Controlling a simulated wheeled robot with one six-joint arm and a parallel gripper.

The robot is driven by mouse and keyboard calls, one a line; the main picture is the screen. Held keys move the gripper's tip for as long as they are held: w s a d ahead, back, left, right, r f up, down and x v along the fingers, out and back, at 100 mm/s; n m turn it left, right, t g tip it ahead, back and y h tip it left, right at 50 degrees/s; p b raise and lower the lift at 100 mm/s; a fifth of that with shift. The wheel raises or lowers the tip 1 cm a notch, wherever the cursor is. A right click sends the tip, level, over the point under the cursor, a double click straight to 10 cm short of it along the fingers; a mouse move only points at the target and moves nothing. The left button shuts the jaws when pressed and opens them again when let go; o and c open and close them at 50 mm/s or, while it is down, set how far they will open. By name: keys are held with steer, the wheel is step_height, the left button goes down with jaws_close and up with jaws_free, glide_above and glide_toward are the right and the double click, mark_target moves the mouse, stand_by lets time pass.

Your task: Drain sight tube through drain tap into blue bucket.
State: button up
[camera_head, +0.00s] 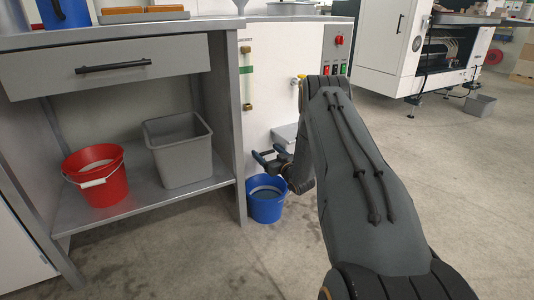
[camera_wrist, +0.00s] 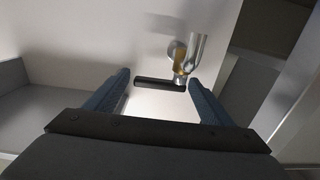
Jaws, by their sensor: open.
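The sight tube (camera_head: 247,88) stands upright on the white machine front, with brass fittings at both ends and a green band; I cannot tell its liquid level. The blue bucket (camera_head: 265,207) stands on the floor below my gripper (camera_head: 265,156). In the wrist view, the drain tap (camera_wrist: 187,61) has a metal and brass body and a dark lever (camera_wrist: 158,84) pointing left. The lever lies across the gap between the open fingers of my gripper (camera_wrist: 159,80); contact cannot be told. In the head view I cannot make out the tap near my gripper.
A grey bench (camera_head: 226,130) stands left of the machine. Its lower shelf holds a red bucket (camera_head: 97,180) and a grey bin (camera_head: 180,150). A control panel (camera_head: 337,50) with red and green switches is at the machine's right. Open floor lies on the right.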

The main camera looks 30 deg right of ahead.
steer(key=s+p, duration=0.3)
steer(key=s, duration=0.4)
steer(key=shift+s+d, duration=0.2)
steer(key=shift+s, duration=0.2)
